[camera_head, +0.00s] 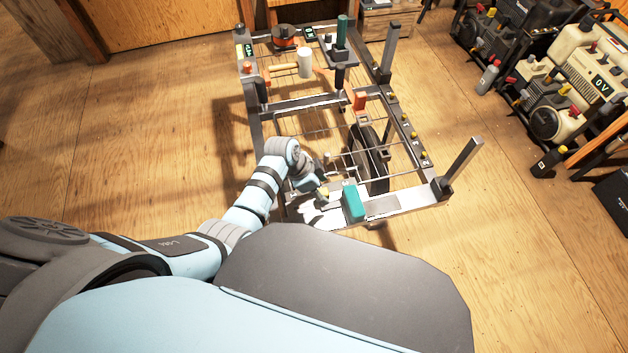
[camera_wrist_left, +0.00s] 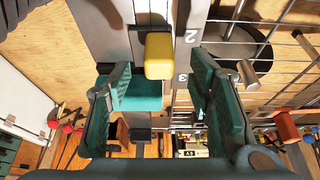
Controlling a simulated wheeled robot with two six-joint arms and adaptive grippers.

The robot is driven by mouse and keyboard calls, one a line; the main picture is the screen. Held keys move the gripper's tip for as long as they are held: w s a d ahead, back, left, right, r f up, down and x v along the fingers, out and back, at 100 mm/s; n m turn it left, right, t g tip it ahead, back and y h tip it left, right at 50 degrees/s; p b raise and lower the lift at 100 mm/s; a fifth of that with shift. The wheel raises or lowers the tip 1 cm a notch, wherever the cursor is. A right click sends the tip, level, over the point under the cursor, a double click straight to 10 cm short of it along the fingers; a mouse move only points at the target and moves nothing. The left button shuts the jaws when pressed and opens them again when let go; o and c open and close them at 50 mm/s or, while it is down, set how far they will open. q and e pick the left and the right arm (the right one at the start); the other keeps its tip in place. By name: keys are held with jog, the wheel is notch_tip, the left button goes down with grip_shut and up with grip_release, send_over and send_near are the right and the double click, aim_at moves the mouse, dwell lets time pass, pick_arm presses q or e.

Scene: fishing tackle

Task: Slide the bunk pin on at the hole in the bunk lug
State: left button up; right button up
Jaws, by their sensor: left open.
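My left gripper (camera_head: 318,188) is over the near end of the metal frame. It is open in the left wrist view (camera_wrist_left: 160,76), with one teal finger on each side of a yellow block (camera_wrist_left: 158,55). The yellow block also shows small beside the gripper in the head view (camera_head: 324,193). A teal block (camera_wrist_left: 140,93) lies behind the yellow one, and a teal block stands on the near crossbar in the head view (camera_head: 352,203). I cannot tell for certain which piece is the bunk pin. No lug hole shows clearly. My right gripper is not in view.
The trailer-like metal frame (camera_head: 395,118) has upright posts and a dark wheel (camera_head: 369,160) inside. A mallet (camera_head: 304,64) lies on its far part. Wire bars (camera_wrist_left: 240,32) run right of the gripper. The wooden floor left is clear.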

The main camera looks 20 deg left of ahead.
pick_arm(q)
jog(key=v, duration=1)
jog(key=shift+r, duration=0.15)
jog(key=shift+s, duration=0.1)
